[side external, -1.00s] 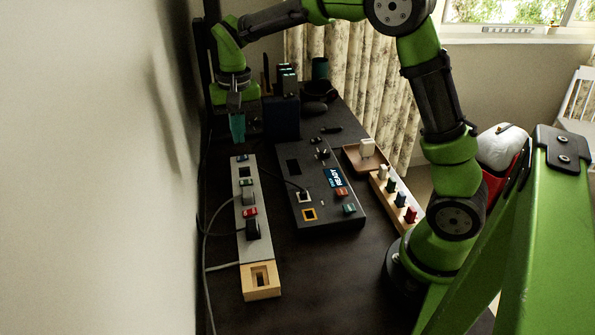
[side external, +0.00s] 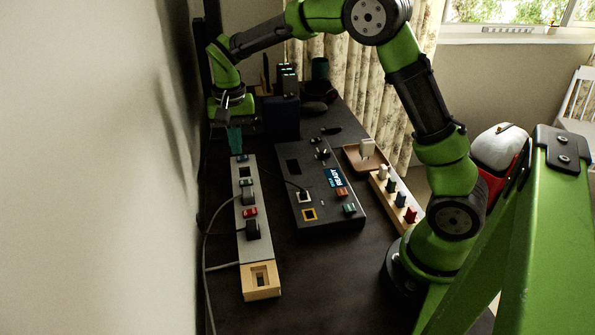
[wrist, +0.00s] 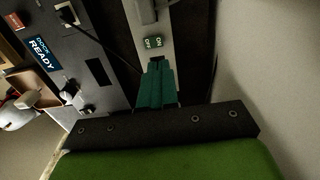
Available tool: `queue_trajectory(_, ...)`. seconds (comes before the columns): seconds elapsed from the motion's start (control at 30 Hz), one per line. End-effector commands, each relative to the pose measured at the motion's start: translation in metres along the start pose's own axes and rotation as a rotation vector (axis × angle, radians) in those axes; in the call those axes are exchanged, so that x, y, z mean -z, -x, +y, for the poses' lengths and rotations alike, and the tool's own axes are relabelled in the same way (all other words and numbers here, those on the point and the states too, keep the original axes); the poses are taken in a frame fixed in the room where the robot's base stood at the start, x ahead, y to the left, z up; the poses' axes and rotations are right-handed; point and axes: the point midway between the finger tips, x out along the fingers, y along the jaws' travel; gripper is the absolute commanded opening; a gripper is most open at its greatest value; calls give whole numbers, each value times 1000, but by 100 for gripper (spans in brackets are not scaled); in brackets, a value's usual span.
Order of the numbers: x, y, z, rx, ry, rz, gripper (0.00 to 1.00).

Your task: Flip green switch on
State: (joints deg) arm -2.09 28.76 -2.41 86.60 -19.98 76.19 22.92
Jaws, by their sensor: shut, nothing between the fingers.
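A grey power strip (side external: 260,205) lies along the left of the dark table. In the wrist view the green switch (wrist: 154,43) shows ON and OFF lettering. My gripper (side external: 235,148) is over the far end of the strip, with its teal fingers together and empty. In the wrist view the fingertips (wrist: 158,64) appear just short of the green switch. Whether they touch the strip cannot be told.
A dark panel (side external: 290,165) with a READY screen stands right of the strip; it carries another green switch (side external: 349,208). A wooden rack (side external: 378,195) of plugs is at the right.

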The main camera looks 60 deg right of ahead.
Motion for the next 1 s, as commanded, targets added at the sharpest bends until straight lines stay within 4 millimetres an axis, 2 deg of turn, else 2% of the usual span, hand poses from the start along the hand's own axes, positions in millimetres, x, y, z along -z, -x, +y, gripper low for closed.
queue_trajectory(0.03, 0, -13, 1, -4, 0, -4, 0)
queue_trajectory(0.2, 0, -48, 1, -3, -1, -3, 0)
queue_trajectory(0.4, 0, -78, 0, -1, 0, -1, 0)
queue_trajectory(0.6, 0, -89, 0, 0, -1, -1, 0)
queue_trajectory(1.0, 0, -92, -2, -25, 2, 0, 0)
